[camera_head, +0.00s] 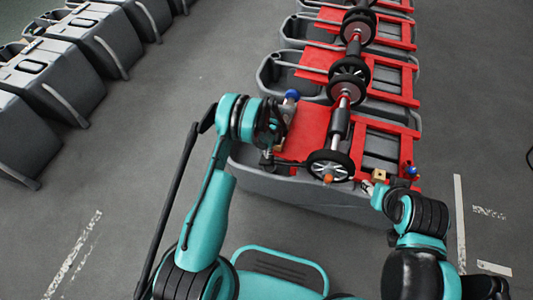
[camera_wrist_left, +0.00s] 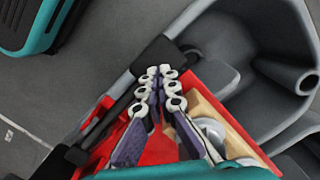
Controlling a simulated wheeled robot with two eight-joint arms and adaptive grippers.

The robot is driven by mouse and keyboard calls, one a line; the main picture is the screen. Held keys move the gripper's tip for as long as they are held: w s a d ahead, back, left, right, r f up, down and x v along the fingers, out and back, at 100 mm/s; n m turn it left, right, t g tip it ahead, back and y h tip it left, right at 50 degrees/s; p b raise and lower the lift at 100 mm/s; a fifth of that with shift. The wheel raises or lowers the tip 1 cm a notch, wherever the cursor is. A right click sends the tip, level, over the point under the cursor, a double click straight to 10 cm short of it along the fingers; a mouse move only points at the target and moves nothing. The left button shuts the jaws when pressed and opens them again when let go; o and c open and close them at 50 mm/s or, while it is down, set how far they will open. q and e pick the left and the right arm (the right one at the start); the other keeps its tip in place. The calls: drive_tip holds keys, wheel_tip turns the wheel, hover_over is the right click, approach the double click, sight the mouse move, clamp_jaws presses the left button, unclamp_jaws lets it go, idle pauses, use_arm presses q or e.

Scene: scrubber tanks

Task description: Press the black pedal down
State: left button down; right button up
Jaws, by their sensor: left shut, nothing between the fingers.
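My left gripper (camera_head: 268,157) is at the left front corner of the nearest grey tank with a red frame (camera_head: 308,128). In the left wrist view its fingers (camera_wrist_left: 160,76) are together at the tips, with nothing between them. A black bar, which looks like the pedal (camera_wrist_left: 157,52), lies just beyond the fingertips, beside the tank's grey wall. I cannot tell whether the tips touch it. In the head view a dark bar (camera_head: 290,163) runs from the left gripper towards the wheel. My right gripper (camera_head: 369,184) is small at the tank's right front; its fingers are unclear.
A black wheel (camera_head: 331,166) on a shaft stands at the tank's front. More red-framed tanks stand behind, and grey machines (camera_head: 50,83) line the left. The floor (camera_head: 170,130) between the rows is clear.

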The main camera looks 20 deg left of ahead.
use_arm(q)
drive_tip(key=shift+r, duration=0.1)
drive_tip(key=shift+w+d+r, duration=0.25)
drive_tip(key=shift+w+d, duration=0.2)
drive_tip(key=shift+w, duration=0.2)
drive_tip(key=shift+w+d+r, duration=0.2)
drive_tip(key=shift+w+d, duration=0.25)
drive_tip(key=shift+w, duration=0.15)
drive_tip(key=shift+r, duration=0.1)
wheel_tip(320, 180, up, 12)
drive_tip(key=shift+w+d, duration=0.3)
drive_tip(key=shift+w, duration=0.15)
